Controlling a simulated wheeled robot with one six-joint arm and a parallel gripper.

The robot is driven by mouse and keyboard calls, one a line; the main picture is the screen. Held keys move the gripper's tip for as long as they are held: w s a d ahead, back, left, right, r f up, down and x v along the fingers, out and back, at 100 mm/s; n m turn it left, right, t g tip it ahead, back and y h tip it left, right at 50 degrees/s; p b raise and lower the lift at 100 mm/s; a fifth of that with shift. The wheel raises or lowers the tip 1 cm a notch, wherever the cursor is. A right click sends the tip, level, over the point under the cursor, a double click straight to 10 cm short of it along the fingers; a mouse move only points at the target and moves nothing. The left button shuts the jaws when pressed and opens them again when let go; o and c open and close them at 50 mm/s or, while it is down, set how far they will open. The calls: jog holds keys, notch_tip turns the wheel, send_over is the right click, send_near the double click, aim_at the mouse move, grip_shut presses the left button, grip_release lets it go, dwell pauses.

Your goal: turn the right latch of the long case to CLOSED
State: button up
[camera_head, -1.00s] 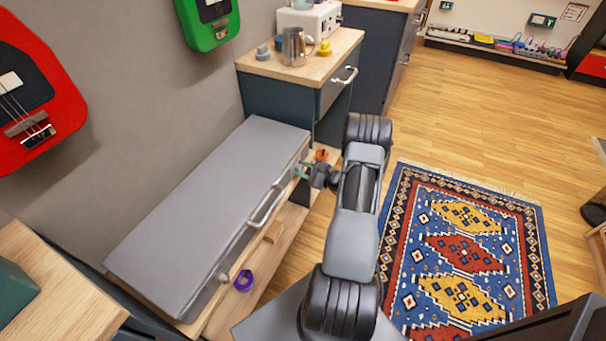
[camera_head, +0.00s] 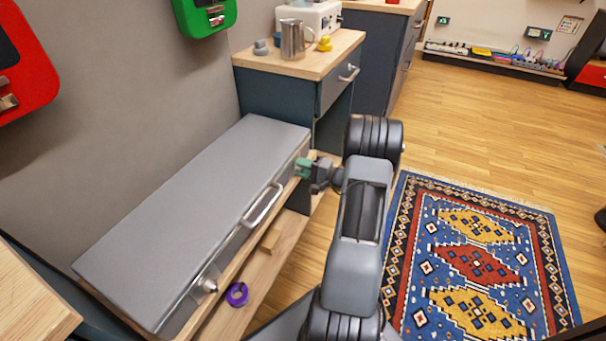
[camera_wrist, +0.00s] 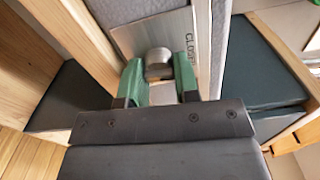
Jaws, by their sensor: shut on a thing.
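The long grey case (camera_head: 190,210) lies on a wooden shelf against the wall. Its left latch (camera_head: 207,283) shows as a round knob on a plate at the near end of the front. My gripper (camera_head: 303,168), with green fingertips, is at the far right end of the case front. In the wrist view my gripper (camera_wrist: 158,80) has its green fingers on either side of the right latch knob (camera_wrist: 158,60) and is shut on it. A metal plate (camera_wrist: 125,38) behind the knob carries the partly visible word CLOSED. The head view hides the right latch behind the gripper.
The case handle (camera_head: 263,206) sticks out mid-front. A purple ring (camera_head: 237,294) and a wooden block (camera_head: 270,240) lie on the lower shelf. A drawer cabinet (camera_head: 278,95) stands just past the case's far end. A patterned rug (camera_head: 475,255) covers open floor at right.

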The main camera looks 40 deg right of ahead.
jog(key=shift+n+b, duration=0.55)
jog(key=shift+n, duration=0.05)
jog(key=o, duration=0.9)
jog(key=p+v, duration=0.3)
jog(key=v, duration=1)
jog(key=shift+s+d, duration=0.2)
jog(key=shift+s, duration=0.15)
